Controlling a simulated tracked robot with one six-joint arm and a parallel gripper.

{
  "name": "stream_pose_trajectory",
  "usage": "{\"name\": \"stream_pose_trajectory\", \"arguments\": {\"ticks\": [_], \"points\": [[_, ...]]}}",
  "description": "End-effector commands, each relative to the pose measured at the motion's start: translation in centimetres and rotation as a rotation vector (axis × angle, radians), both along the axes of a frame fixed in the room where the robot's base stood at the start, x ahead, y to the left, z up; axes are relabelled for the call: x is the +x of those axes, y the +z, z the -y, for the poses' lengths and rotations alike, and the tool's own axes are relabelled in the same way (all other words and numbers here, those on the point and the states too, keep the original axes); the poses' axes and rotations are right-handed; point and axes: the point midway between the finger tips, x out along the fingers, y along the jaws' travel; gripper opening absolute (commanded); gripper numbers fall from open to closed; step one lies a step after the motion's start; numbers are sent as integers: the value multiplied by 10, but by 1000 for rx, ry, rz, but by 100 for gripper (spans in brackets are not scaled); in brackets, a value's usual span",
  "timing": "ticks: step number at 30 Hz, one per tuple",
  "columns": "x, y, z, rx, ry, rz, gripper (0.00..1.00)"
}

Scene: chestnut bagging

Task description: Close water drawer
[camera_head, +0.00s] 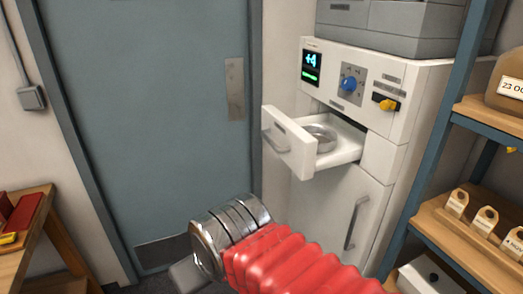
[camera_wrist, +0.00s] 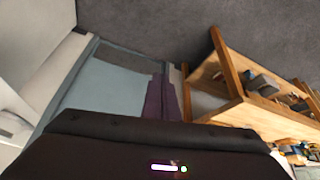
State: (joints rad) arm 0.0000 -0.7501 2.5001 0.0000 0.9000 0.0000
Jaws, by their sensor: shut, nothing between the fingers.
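The water drawer (camera_head: 290,146) is pulled out of the white machine (camera_head: 385,119) in the head view. Its front panel has a grey bar handle and faces left. A round metal dish (camera_head: 320,137) sits inside it. My arm, with red bellows and a metal ring, is low in the head view, below and in front of the drawer and apart from it in the picture. The dark body of my gripper (camera_wrist: 160,143) fills the bottom of the wrist view. It is shut and empty; its fingertips are not clearly visible. The drawer is not clearly recognizable in the wrist view.
A blue-grey door (camera_head: 150,100) stands left of the machine. A blue-framed shelf (camera_head: 440,130) with wooden boards stands close on the right. A wooden table (camera_head: 30,225) is at the far left. The lower cabinet door (camera_head: 335,215) appears shut.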

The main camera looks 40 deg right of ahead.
Motion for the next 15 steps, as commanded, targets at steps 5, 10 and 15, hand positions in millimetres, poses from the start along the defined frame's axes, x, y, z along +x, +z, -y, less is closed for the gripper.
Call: {"name": "stream_pose_trajectory", "arguments": {"ticks": [5,10,15], "points": [[0,0,0,0,0,0,0],[1,0,1,-2,2,3,0],[19,-2,7,-35,30,39,0]]}}
